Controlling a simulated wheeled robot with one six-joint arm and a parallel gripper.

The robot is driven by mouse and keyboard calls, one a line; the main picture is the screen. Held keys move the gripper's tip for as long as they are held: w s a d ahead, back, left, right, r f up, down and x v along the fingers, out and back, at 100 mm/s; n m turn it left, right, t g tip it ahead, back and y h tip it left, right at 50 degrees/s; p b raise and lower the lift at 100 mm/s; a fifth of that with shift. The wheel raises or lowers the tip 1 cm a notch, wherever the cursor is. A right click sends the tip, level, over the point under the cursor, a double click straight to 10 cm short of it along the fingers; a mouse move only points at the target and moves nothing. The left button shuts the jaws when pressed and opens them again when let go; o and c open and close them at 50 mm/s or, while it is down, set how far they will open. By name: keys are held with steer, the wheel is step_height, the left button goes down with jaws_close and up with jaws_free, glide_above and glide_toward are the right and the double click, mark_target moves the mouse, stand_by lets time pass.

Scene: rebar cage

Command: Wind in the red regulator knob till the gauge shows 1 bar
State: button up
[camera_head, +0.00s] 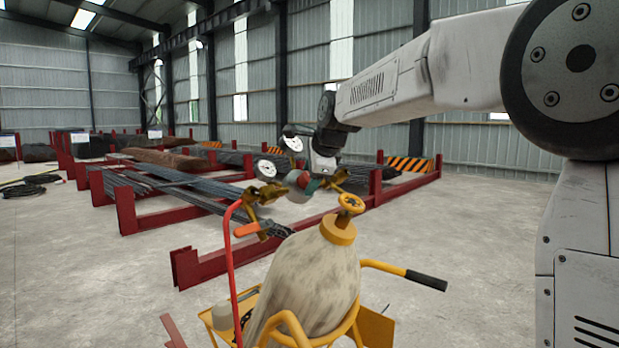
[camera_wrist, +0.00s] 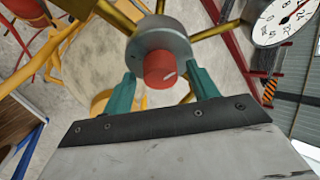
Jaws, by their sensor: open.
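The red regulator knob (camera_wrist: 159,70) sticks out of the round grey regulator body (camera_wrist: 163,42) in the wrist view. My gripper (camera_wrist: 161,77) is open, with one teal finger on each side of the knob. I see no clear contact between the fingers and the knob. A white gauge (camera_wrist: 284,18) with a red needle is cut off at the top right; its reading is not clear. In the head view the grey regulator body (camera_head: 298,190) sits beside my gripper, and two gauges (camera_head: 291,139) (camera_head: 267,168) are too small to read.
A worn gas cylinder (camera_head: 312,280) with a yellow valve handwheel (camera_head: 351,203) stands in a yellow trolley (camera_head: 392,267). A red hose (camera_head: 228,255) runs down at the left. Red racks with steel bars (camera_head: 185,190) stand behind. The floor at right is clear.

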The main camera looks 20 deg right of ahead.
steer(key=v, duration=0.7)
steer(key=shift+s+r, duration=0.2)
